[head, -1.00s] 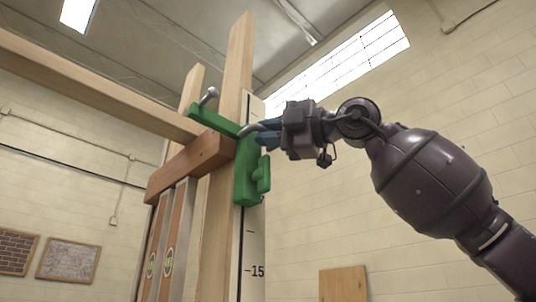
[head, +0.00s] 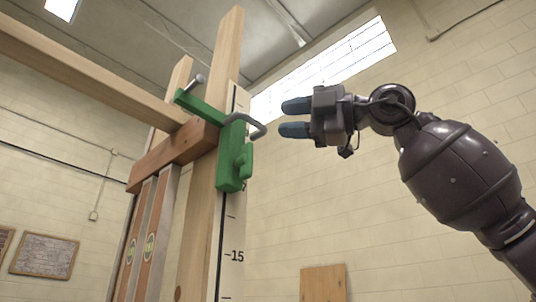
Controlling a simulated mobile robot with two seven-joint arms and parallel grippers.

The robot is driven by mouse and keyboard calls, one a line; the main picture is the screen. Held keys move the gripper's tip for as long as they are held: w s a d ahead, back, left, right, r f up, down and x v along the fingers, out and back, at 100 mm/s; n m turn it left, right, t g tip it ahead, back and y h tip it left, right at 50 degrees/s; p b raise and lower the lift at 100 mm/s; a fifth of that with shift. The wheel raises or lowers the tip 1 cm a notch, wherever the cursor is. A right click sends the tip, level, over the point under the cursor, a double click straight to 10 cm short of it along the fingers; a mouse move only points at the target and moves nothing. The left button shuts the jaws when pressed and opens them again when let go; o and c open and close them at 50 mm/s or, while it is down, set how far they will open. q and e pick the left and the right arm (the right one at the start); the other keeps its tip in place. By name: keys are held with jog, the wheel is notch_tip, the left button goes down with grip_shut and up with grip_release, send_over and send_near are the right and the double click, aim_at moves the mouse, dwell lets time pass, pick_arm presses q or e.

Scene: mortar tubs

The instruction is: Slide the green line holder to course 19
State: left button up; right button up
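The green line holder (head: 232,158) sits on the upright wooden post (head: 228,60), over the white marked scale (head: 233,228). A grey bent handle (head: 254,124) sticks out from its right side, and a green arm with a grey pin (head: 193,82) reaches up to the left. The scale's "15" mark (head: 235,256) shows below the holder; the holder covers part of the scale, and no "19" is readable. My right gripper (head: 291,118) is open and empty, to the right of the handle and apart from it. My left gripper is not in view.
A reddish-brown wooden block (head: 172,156) lies against the post, left of the holder, above two upright levels (head: 152,235). A long timber beam (head: 90,85) runs in from the upper left. Free space lies right of the post, before the block wall.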

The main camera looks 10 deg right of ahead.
jog(key=v, duration=0.3)
dwell(0.5)
